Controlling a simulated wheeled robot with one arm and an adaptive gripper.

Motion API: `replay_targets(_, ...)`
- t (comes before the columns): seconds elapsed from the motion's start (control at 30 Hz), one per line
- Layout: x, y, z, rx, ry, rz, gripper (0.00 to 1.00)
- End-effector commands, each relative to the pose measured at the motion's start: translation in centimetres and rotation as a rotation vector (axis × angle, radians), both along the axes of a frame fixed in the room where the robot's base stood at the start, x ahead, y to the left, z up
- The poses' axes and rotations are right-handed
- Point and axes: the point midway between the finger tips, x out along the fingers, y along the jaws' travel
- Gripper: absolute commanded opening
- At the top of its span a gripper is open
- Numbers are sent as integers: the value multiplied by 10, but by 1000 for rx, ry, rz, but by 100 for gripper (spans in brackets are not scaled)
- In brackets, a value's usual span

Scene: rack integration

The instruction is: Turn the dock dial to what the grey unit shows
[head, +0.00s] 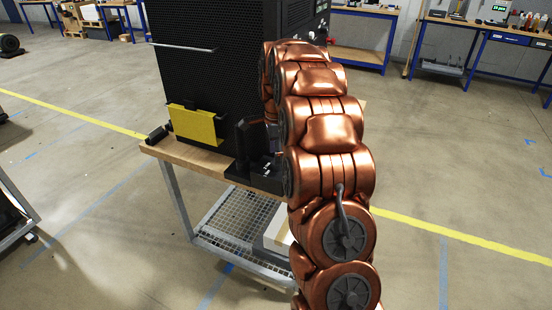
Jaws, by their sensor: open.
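A tall black perforated cabinet (210,75) stands on a wooden-topped cart (195,158). Its narrow side carries a small panel (322,22) with knobs and a red spot, partly behind my arm. I cannot make out the dock dial, its setting, or a readout on a grey unit. My copper arm rises at centre right and bends over, its far end beside the cabinet. My gripper (272,132) seems to be the dark part below that end. It is mostly hidden by the arm and hard to separate from black block-like parts (242,160) at the cart's edge.
A yellow plate (194,125) sits low on the cabinet's front, below a metal bar handle (188,47). A mesh shelf (235,232) and a pale box (276,232) are under the cart top. Workbenches (475,30) line the back. Floor right of my arm is clear.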

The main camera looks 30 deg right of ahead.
Motion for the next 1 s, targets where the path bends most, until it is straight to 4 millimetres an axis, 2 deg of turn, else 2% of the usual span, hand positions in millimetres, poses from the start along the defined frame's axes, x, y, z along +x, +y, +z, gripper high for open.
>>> replay_targets(0.3, -1, 1, -29, 1, 3, 1, 58)
replay_targets(0.63, 0, 0, -33, 0, 0, 1, 58)
replay_targets(1.0, 0, 0, -32, 1, 0, 1, 21)
